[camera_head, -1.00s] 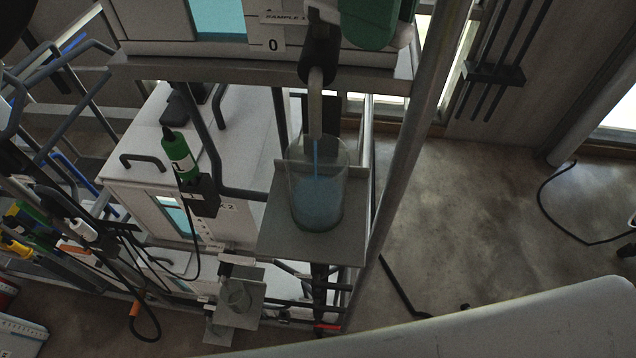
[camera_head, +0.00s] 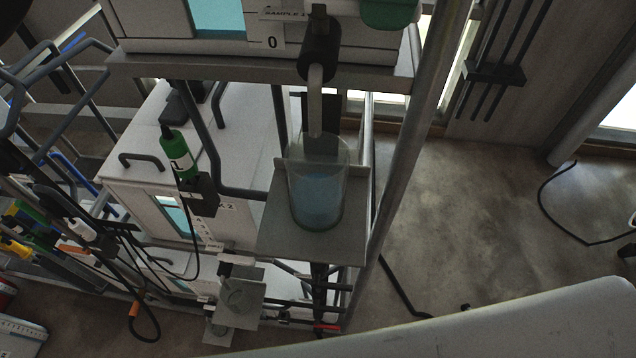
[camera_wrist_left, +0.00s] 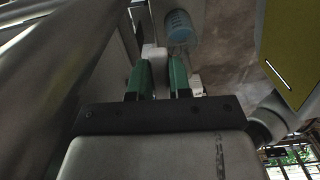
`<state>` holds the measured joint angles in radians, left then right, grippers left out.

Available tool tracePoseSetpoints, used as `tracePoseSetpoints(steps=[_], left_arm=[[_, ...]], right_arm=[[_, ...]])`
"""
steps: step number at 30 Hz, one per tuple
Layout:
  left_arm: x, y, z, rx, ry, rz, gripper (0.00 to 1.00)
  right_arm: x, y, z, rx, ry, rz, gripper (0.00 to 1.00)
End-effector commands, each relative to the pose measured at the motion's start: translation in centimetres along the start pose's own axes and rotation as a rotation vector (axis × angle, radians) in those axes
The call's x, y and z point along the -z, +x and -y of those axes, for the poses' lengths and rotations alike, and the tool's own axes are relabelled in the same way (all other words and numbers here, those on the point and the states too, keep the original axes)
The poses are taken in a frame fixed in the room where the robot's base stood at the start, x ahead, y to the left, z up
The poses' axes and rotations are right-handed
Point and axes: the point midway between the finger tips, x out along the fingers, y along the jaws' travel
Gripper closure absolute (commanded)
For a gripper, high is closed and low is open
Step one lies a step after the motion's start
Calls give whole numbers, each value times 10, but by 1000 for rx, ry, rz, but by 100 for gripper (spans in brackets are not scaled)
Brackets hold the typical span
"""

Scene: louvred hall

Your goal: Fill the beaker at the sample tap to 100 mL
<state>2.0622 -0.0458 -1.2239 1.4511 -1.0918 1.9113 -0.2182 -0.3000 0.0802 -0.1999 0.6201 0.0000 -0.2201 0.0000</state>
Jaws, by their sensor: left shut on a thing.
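The clear beaker (camera_head: 318,182) stands upright on a grey metal shelf (camera_head: 285,246) below the sample tap (camera_head: 318,62). It holds blue liquid over much of its height; its marks are too small to read. The tap's pale spout points down into the beaker's mouth, and no stream shows. My left gripper (camera_head: 388,12) shows only as green fingers at the top edge, right of the tap. In the left wrist view its green fingers (camera_wrist_left: 161,78) are shut around a pale piece, apparently the tap handle. The beaker is beyond them there (camera_wrist_left: 180,27). My right gripper is not in view.
A green probe (camera_head: 178,153) hangs in a black holder to the left of the shelf. Cables and pipes crowd the lower left. A slanted metal post (camera_head: 412,130) rises just right of the shelf. Bare floor (camera_head: 465,215) lies beyond it.

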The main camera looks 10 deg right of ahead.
Motion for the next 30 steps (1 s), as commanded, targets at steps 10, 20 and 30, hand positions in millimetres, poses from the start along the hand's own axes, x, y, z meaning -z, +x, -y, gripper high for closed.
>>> tracePoseSetpoints(steps=[10,20,30], left_arm=[[0,0,-2,0,-42,1,51],[0,-19,-2,-1,-40,1,51],[0,-56,-2,-2,-40,0,51]], right_arm=[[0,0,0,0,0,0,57],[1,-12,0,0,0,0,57],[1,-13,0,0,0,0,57]])
